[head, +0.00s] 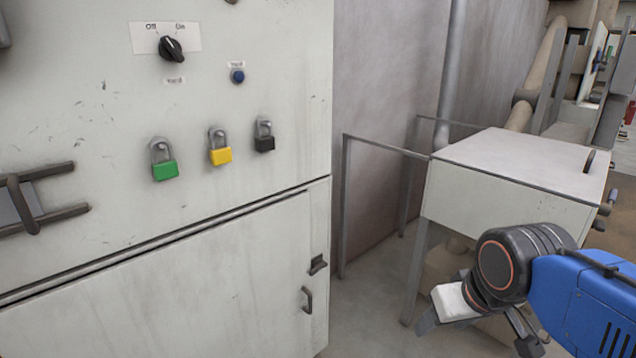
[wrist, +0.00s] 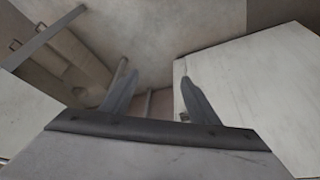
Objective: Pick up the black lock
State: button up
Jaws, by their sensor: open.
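The black lock (head: 264,143) hangs by its shackle on the front of the pale cabinet (head: 230,60), at the right end of a row of locks. A yellow lock (head: 220,155) and a green lock (head: 165,170) hang to its left. My gripper (head: 478,340) is at the lower right of the head view, well apart from the lock, in front of the white box. In the wrist view my gripper (wrist: 157,95) shows two spread fingers with nothing between them. No lock shows in the wrist view.
A dark rotary switch (head: 172,48) and a blue button (head: 237,76) sit above the locks. A handle (head: 40,197) sticks out at the left. A white box on legs (head: 510,165) and a metal rail (head: 385,145) stand right of the cabinet.

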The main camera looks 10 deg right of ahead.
jog(key=w+a+r+n, duration=0.1)
jog(key=w+a+r, duration=0.1)
jog(key=w+r, duration=0.4)
jog(key=w+a+r+n, duration=0.1)
jog(key=w+a+r, duration=0.15)
jog(key=r, duration=0.65)
notch_tip(320, 180, up, 28)
jog(key=n+g+y, duration=0.1)
jog(key=n+y, duration=0.1)
jog(key=n, duration=0.3)
send_over(270, 123)
jog(key=s+d, duration=0.3)
jog(key=s, duration=0.2)
jog(key=shift+y, duration=0.3)
jog(key=x, duration=1.7)
jog(key=shift+w+d, duration=0.15)
jog(key=shift+w, duration=0.05)
jog(key=c, duration=1.2)
jog(key=shift+r, duration=0.15)
jog(key=shift+c, duration=0.2)
